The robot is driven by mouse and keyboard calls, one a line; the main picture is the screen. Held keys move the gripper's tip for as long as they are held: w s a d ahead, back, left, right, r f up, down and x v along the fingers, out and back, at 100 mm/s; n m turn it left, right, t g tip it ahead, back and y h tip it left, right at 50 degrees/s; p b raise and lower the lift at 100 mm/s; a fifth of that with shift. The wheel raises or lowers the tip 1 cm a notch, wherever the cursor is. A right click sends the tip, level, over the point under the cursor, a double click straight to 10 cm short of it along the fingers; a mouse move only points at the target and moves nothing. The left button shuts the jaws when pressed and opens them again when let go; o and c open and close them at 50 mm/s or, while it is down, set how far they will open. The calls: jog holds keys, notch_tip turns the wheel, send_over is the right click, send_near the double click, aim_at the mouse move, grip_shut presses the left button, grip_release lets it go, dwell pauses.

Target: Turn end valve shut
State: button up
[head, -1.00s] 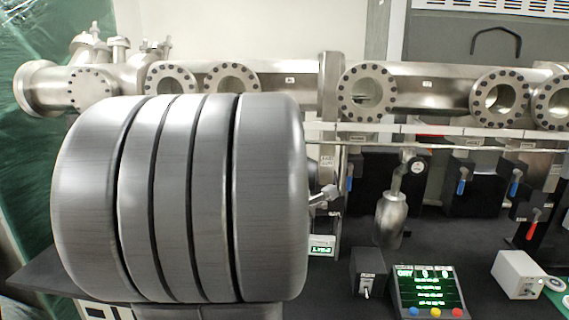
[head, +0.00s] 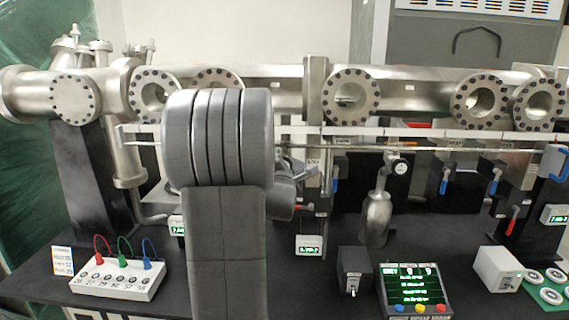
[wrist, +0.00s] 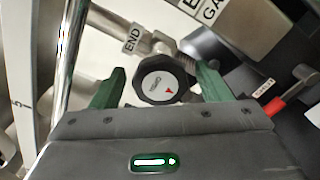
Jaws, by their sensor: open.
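The end valve's dark many-sided knob (wrist: 165,82) shows in the wrist view, with a pale round face and a red arrow mark near its lower right. A tag reading END (wrist: 132,40) is on the metal pipe just above it. My gripper (wrist: 161,73) is open, with one green finger on each side of the knob. Whether the fingers touch the knob cannot be told. In the head view my own grey arm stands in front and hides the end valve and most of my gripper.
A red-handled part (wrist: 280,103) lies right of the knob in the wrist view. A shiny vertical rod (wrist: 68,65) is close on the left. In the head view, a switch box (head: 354,270), a lit control panel (head: 412,289) and a box with coloured leads (head: 118,277) stand on the bench.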

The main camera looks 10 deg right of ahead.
jog(key=shift+w, duration=0.25)
jog(key=c, duration=1)
jog(key=shift+o, duration=0.2)
